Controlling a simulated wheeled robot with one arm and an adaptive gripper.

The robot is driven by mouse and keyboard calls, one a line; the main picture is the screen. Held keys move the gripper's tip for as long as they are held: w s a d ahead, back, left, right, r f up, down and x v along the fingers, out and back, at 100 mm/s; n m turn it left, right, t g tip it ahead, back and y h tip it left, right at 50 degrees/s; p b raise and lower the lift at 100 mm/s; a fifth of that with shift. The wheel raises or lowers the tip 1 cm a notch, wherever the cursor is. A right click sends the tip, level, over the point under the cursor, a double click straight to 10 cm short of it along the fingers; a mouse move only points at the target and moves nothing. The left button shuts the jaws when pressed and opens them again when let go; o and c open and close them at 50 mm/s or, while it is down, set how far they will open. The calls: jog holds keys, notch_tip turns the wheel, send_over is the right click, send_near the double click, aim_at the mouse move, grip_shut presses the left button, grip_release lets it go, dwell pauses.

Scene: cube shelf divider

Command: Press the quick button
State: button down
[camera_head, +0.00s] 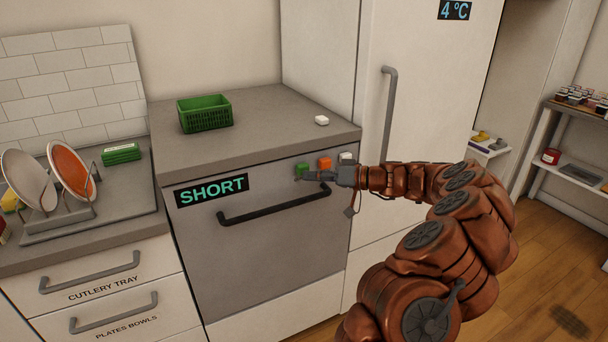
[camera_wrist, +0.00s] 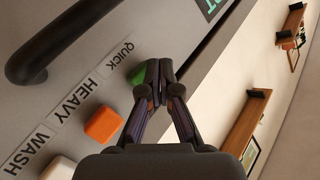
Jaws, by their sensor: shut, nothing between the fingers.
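The green button (camera_head: 302,169) is on the dishwasher's front panel, left of an orange button (camera_head: 325,163) and a white button (camera_head: 346,158). In the wrist view the word QUICK (camera_wrist: 122,52) is beside the green button (camera_wrist: 139,75), HEAVY is by the orange one (camera_wrist: 103,124) and WASH by the white one (camera_wrist: 59,169). My gripper (camera_head: 303,177) is shut and empty, its fingertips (camera_wrist: 159,70) right at the green button and partly covering it. I cannot tell whether they touch it. The panel display (camera_head: 211,190) reads SHORT.
A black handle (camera_head: 277,205) runs across the dishwasher door below the buttons. A green basket (camera_head: 205,113) and a small white block (camera_head: 321,120) stand on top. A fridge (camera_head: 420,90) rises at the right, and a dish rack (camera_head: 62,222) with plates stands left.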

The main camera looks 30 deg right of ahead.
jog(key=shift+s, duration=0.25)
jog(key=s+b, duration=0.2)
jog(key=s, duration=0.1)
jog(key=s+b, duration=0.1)
jog(key=s, duration=0.1)
jog(key=shift+a+b, duration=0.25)
jog(key=shift+b, duration=0.05)
dwell(1.2)
